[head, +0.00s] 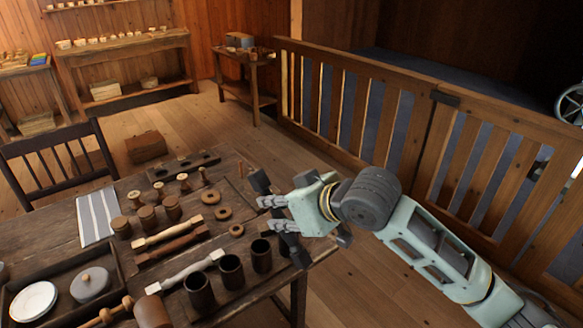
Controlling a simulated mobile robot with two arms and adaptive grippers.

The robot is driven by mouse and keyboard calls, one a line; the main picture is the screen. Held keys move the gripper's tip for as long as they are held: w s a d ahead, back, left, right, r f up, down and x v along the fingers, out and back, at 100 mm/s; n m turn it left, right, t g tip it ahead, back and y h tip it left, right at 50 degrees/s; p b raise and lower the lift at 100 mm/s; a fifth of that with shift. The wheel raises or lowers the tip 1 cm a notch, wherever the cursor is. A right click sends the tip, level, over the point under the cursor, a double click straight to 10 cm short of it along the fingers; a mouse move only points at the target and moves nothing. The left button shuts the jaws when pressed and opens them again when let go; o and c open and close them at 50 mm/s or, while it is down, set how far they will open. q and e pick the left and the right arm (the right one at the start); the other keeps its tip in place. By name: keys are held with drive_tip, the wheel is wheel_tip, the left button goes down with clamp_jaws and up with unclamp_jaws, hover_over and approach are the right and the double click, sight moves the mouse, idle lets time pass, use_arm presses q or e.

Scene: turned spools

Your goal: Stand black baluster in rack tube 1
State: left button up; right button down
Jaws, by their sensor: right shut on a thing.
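My right gripper (277,212) comes in from the right and is shut on the black baluster (292,240). The fingers cover part of its middle; its dark square ends show above and below them. It slants in the picture, upper end to the left, near the table's right side. The baluster appears apart from the tubes. My left gripper is not in view.
Pale (168,233), brown (172,246) and whitish (187,270) balusters lie left of the tubes. Wooden rings (223,213) and small spools lie behind. A tray (62,275) and a mallet (150,312) are at lower left. A wooden railing (400,110) stands behind my right arm.

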drive_tip(key=w+d+r+m+t+y, duration=0.1)
drive_tip(key=w+d+m+t+y, duration=0.15)
drive_tip(key=w+t, duration=0.7)
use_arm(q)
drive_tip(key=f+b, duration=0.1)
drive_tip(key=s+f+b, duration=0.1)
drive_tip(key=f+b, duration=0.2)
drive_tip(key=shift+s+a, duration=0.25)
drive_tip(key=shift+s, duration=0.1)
use_arm(e)
wheel_tip(320, 180, down, 5)
drive_tip(key=w+g, duration=0.2)
drive_tip(key=shift+w+d+f, duration=0.15)
drive_tip(key=shift+w, duration=0.25)
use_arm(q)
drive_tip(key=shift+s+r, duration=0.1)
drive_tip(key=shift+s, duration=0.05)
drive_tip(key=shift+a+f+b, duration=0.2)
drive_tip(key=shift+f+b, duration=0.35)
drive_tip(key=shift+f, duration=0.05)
use_arm(e)
drive_tip(key=shift+f, duration=0.5)
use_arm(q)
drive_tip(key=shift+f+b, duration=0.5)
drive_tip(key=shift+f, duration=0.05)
use_arm(e)
drive_tip(key=shift+f, duration=0.5)
